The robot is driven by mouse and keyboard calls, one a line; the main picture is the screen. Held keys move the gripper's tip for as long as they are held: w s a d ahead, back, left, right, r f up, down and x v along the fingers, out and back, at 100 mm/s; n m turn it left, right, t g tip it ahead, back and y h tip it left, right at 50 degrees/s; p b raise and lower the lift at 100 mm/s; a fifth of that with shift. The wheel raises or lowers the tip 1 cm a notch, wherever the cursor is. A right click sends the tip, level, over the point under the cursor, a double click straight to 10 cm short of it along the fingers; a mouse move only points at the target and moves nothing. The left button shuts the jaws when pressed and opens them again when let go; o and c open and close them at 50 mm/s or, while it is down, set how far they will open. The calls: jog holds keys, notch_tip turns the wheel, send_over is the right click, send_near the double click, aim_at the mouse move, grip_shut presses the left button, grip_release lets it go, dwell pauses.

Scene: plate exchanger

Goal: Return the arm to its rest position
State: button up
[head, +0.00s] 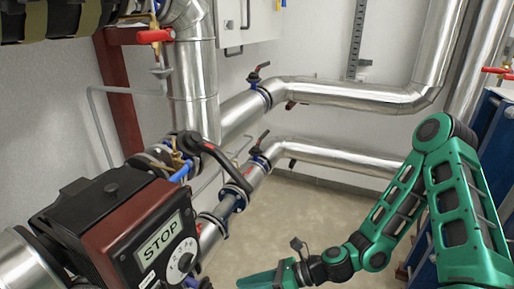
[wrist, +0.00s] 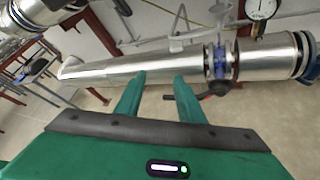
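My green arm (head: 455,205) comes in at the right of the head view, rises to an elbow and bends down to the bottom middle. My gripper (head: 262,279) is at the bottom edge there, partly cut off by the frame. In the wrist view my gripper (wrist: 160,78) shows two green fingers apart with nothing between them. A silver pipe (wrist: 155,65) lies behind the fingertips; I cannot tell how far away it is.
A pump with a STOP display (head: 158,241) stands at the lower left. Silver pipes (head: 340,95) with valve handles run along the back wall. A blue plate unit (head: 490,125) stands behind my arm. Bare floor (head: 300,210) shows in the middle. The wrist view shows a gauge (wrist: 261,8).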

jog(key=d+r+n+g+h, duration=0.1)
jog(key=d+n+h, duration=0.45)
jog(key=d, duration=0.75)
jog(key=d+r+n+h, duration=0.2)
jog(key=d+n+h, duration=0.35)
jog(key=d, duration=0.85)
jog(key=s+d+r+n+h, duration=0.2)
jog(key=s+d+r+n, duration=0.25)
jog(key=d+r, duration=0.55)
jog(key=s+d+r+n+t, duration=0.1)
jog(key=s+d+r+n, duration=0.1)
jog(key=s+d+r, duration=0.5)
notch_tip(320, 180, up, 2)
jog(key=shift+s+r, duration=0.1)
jog(key=shift+s, duration=1.15)
jog(key=shift+w+f+h, duration=0.3)
jog(key=shift+w+f, duration=0.1)
jog(key=shift+w, duration=0.4)
jog(key=shift+s+r, duration=0.1)
jog(key=shift+c, duration=0.5)
jog(key=shift+s, duration=0.15)
